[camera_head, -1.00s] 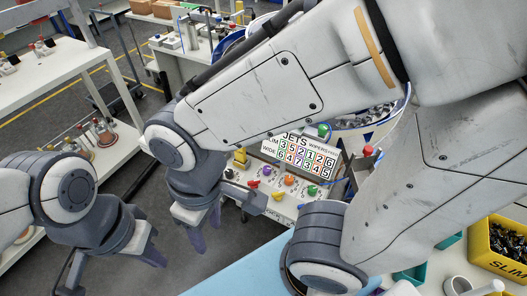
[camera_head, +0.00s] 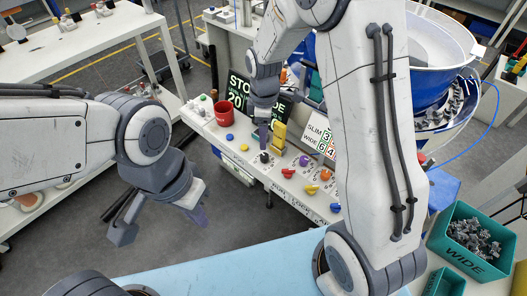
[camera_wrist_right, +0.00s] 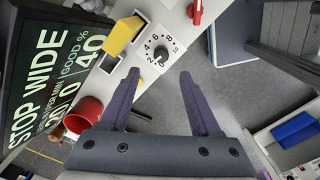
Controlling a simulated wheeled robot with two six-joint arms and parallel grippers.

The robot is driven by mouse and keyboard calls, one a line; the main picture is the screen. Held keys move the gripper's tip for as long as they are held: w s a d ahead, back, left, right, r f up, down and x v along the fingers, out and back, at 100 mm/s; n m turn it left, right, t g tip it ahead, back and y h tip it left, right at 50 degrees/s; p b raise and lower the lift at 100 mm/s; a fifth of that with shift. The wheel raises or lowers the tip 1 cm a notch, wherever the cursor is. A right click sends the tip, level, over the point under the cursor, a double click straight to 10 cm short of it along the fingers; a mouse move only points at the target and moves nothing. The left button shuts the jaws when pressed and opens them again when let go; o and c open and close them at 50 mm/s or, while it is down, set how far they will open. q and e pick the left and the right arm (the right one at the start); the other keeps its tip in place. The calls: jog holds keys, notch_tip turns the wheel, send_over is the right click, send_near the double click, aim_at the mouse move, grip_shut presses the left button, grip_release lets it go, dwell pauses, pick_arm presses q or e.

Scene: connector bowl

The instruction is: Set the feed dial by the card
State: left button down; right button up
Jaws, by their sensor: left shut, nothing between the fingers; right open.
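The black numbered dial (camera_head: 265,157) sits near the left of the white control panel's front; it also shows in the right wrist view (camera_wrist_right: 161,54). Its pointer setting is too small to read. The card (camera_head: 318,134) with SLIM and WIDE rows stands behind the panel, its right part hidden by my right arm. My right gripper (camera_wrist_right: 159,75) is open and empty, its fingertips just short of the dial; in the head view it (camera_head: 262,132) is over the dial. My left gripper (camera_head: 200,217) is shut and empty, left of the panel over the floor.
A dark STOP WIDE display (camera_head: 240,92), a red cup (camera_head: 223,113) and a yellow block (camera_head: 279,136) stand near the dial. A green WIDE bin (camera_head: 465,262) is at lower right.

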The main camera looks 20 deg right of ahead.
aim_at(264, 156)
notch_tip(264, 156, down, 9)
jog(key=shift+s+r+p, duration=0.1)
jog(key=shift+r+p, duration=0.1)
jog(key=shift+p, duration=0.3)
grip_shut()
